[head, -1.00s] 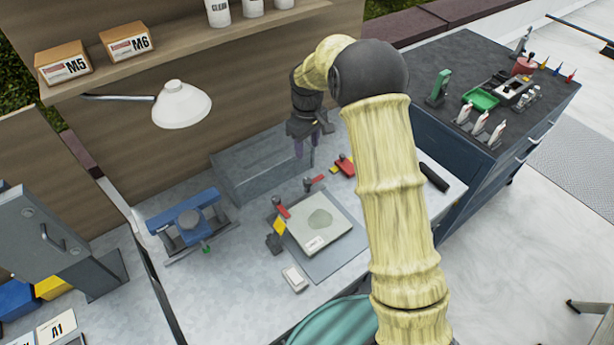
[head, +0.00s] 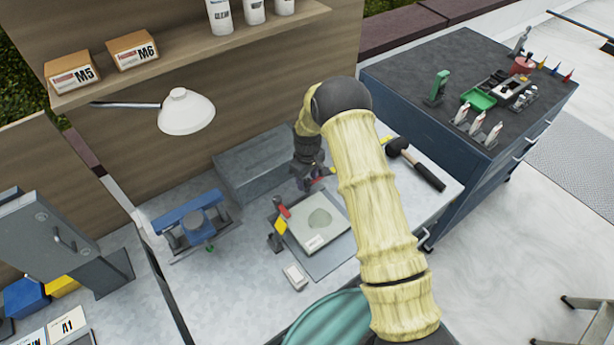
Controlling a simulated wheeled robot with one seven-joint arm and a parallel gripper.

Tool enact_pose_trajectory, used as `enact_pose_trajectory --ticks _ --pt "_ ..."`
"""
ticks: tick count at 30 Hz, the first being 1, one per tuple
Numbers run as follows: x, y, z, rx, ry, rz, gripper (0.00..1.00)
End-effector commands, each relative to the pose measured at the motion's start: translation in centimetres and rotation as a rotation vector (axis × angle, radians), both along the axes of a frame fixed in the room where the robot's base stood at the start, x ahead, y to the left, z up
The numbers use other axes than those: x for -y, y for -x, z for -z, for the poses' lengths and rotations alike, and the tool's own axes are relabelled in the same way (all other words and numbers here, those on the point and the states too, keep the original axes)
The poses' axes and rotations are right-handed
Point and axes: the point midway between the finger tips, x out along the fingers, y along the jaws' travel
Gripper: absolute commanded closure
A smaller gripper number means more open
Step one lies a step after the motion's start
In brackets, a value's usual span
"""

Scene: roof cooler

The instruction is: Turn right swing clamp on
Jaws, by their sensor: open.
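A flat pale plate with a grey-green patch (head: 316,228) lies on a grey fixture base (head: 327,262) on the workbench. The left swing clamp (head: 282,207), with a red handle, stands at the plate's back left corner. My gripper (head: 313,184) is open, low over the back edge of the fixture, at the right swing clamp. Only a small red part of that clamp (head: 319,181) shows between and beside the fingers; the rest is hidden by my gripper. I cannot tell whether the fingers touch it.
A grey block (head: 245,165) stands close behind and left of my gripper. A blue vise-like tool (head: 190,216) sits further left. A black mallet (head: 420,168) lies to the right. A small white box (head: 295,277) lies in front.

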Motion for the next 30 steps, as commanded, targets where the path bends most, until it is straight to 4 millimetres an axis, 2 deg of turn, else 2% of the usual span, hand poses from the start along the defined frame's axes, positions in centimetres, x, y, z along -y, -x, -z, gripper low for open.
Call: enact_pose_trajectory --ticks 6,13,22,30 --pt "0.0 -0.01 0.02 0.0 0.0 0.0 0.53" --pt "0.01 -0.01 0.0 0.0 0.0 0.0 0.98" --pt "0.01 -0.01 0.04 0.0 0.0 0.018 0.98" --pt "-0.01 -0.01 0.14 0.0 0.0 0.117 0.98"
